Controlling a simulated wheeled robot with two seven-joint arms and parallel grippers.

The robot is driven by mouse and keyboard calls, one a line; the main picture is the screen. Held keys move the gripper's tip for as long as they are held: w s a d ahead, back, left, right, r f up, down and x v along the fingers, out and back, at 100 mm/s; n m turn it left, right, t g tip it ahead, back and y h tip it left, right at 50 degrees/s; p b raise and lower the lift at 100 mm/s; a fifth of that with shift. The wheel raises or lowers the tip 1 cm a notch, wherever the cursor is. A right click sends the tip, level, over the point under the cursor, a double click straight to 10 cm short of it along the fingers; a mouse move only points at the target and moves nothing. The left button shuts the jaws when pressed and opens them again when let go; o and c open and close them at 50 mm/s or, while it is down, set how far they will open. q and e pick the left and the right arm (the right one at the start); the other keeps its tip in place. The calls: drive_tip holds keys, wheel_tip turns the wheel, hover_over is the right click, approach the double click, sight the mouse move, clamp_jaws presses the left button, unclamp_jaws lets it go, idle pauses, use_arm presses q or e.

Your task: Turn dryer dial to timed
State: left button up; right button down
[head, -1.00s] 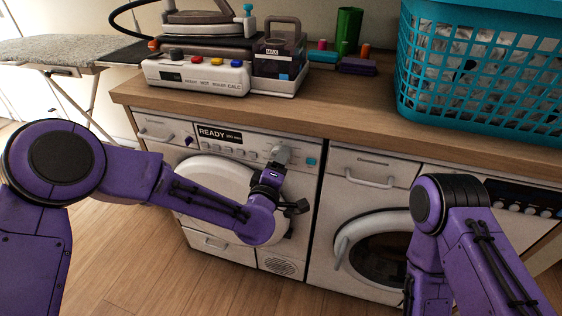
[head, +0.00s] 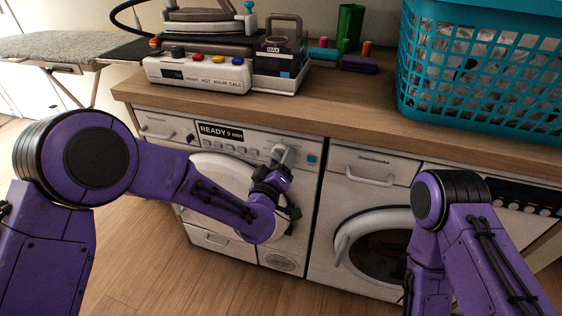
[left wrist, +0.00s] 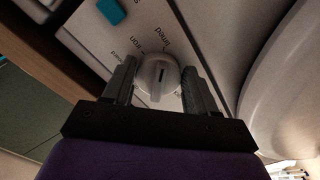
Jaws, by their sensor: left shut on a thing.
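The dryer (head: 262,140) is the left white machine under the counter; its display (head: 220,132) reads READY with a small minutes figure. The grey-white dial (head: 281,152) is on its panel, right of the buttons. My left gripper (head: 277,163) is at the dial from below. In the left wrist view, the dial (left wrist: 157,72) sits between the two dark fingers of the left gripper (left wrist: 158,84), shut on it. Printed labels, one reading "timed", lie beyond the dial. Where the dial's mark points is hard to tell. My right arm shows at lower right; its gripper is out of view.
A teal button (head: 312,160) is right of the dial. The round dryer door (head: 214,172) lies below. A second washer-like machine (head: 365,240) stands to the right. The wooden counter (head: 350,105) above holds a steam iron station (head: 200,72) and a teal basket (head: 480,90).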

use_arm(q)
drive_tip(key=shift+s+f, duration=0.1)
drive_tip(key=o, duration=1)
drive_tip(key=shift+o, duration=0.2)
drive_tip(key=shift+s, duration=0.1)
drive_tip(key=v, duration=1)
drive_tip(key=shift+s, duration=0.15)
